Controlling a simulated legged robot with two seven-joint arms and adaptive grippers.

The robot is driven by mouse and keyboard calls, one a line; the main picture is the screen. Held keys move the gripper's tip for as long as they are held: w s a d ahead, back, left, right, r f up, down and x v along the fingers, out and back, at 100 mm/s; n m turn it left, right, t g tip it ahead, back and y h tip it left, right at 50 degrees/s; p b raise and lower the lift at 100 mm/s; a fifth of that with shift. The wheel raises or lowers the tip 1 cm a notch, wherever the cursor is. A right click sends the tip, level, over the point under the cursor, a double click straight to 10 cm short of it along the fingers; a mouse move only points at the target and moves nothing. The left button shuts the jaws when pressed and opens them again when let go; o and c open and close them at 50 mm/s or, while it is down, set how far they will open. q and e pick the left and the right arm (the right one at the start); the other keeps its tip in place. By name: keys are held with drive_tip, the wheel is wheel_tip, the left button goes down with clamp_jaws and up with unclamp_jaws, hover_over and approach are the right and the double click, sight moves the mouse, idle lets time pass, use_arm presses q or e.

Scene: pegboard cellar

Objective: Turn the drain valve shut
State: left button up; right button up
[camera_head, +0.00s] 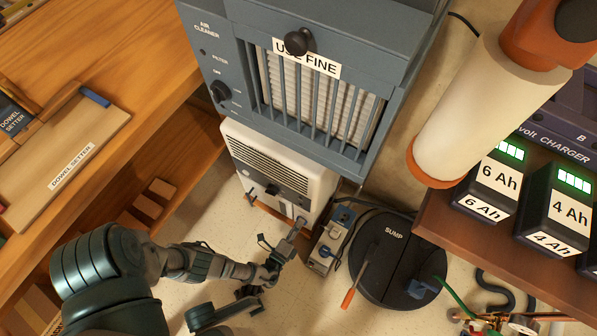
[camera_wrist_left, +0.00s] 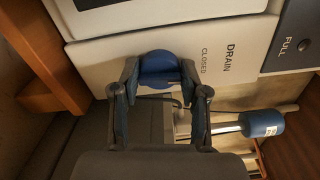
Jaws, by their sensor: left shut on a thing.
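The drain valve's blue knob (camera_wrist_left: 158,66) shows in the left wrist view, beside a pale panel lettered "DRAIN" and "CLOSED" (camera_wrist_left: 215,65). My left gripper (camera_wrist_left: 159,74) has a finger on each side of the knob and is shut on it. In the head view my left gripper (camera_head: 278,252) reaches the lower front of a white unit (camera_head: 285,165) under the air cleaner. The knob is too small and covered to make out there. My right gripper is not in view.
A blue-ended metal handle (camera_wrist_left: 262,123) sticks out right of the gripper. A grey box (camera_head: 328,245) and the black sump lid (camera_head: 400,262) stand right of my gripper. A wooden shelf (camera_head: 165,130) stands left. Pale floor (camera_head: 190,215) is clear between.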

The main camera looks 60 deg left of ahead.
use_arm(q)
drive_tip(key=shift+s+a+n, duration=0.1)
drive_tip(key=shift+a+n, duration=0.25)
drive_tip(key=shift+n, duration=0.65)
drive_tip(key=shift+d+f+n, duration=0.1)
drive_tip(key=shift+d+n, duration=0.05)
drive_tip(key=shift+n, duration=0.15)
drive_tip(key=o, duration=1.1)
drive_tip(key=shift+d, duration=0.1)
